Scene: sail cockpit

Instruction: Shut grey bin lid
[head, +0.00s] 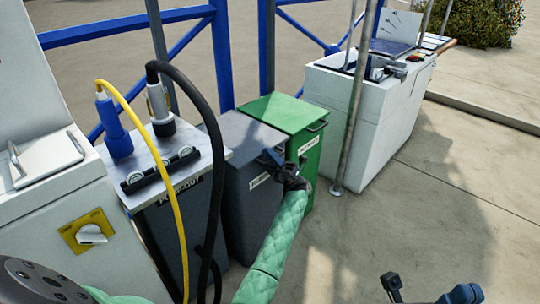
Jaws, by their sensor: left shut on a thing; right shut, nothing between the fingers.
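The grey bin (250,205) stands between the pump-out cabinet and the green bin. Its grey lid (232,130) looks flat, lying level on top of the bin; I cannot tell whether a small gap is left at the front edge. My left gripper (270,160) is at the front right edge of this lid, shut on what looks like its handle, which the fingers hide. My green-sleeved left arm covers part of the bin's front. My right gripper (425,295) is low at the bottom edge, partly cut off, shut and empty, away from the bins.
The green bin (285,112) stands close on the right with its lid down. The pump-out cabinet (165,225), with yellow and black hoses, stands left. A metal pole (355,110) and a white cabinet (350,130) are behind right. Concrete floor at right is clear.

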